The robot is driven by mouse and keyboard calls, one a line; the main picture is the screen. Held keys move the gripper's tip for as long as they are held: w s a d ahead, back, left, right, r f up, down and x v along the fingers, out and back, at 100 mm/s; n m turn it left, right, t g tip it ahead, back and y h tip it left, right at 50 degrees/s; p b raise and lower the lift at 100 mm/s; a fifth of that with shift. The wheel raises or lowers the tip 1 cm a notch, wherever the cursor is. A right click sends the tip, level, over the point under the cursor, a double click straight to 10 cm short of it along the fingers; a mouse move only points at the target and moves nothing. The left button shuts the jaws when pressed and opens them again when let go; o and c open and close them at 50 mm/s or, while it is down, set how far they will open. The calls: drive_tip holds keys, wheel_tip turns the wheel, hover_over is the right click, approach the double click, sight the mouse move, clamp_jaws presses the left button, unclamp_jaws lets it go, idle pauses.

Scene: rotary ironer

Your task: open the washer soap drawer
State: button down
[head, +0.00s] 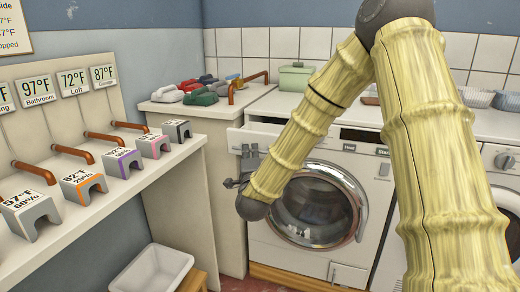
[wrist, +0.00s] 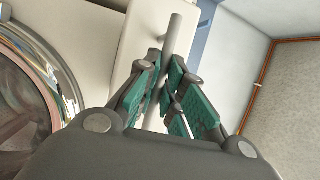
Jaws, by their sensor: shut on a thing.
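The white washer (head: 345,165) stands under the counter with its round door shut. Its soap drawer (head: 234,140) is at the upper left of its front and appears to stand out from it. In the wrist view a pale drawer front (wrist: 128,42) lies behind a grey bar handle (wrist: 175,35). My gripper (wrist: 166,78) has its green-padded fingers closed around that handle, whose upper end sticks out past the fingertips. In the head view my gripper (head: 248,153) is at the drawer front, partly hidden by my arm.
A shelf at left carries several labelled grey blocks (head: 76,186) and copper hooks (head: 35,172). Folded cloths (head: 200,95) and a green box (head: 294,80) lie on the counter. A white bin (head: 150,272) stands low at left. Another machine (head: 505,170) is at right.

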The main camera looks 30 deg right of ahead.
drive_tip(key=shift+s+a, duration=0.55)
drive_tip(key=shift+a, duration=0.2)
drive_tip(key=c, duration=1.5)
unclamp_jaws()
drive_tip(key=shift+d, duration=0.1)
drive_tip(key=v, duration=1.2)
drive_tip(key=shift+f, duration=0.1)
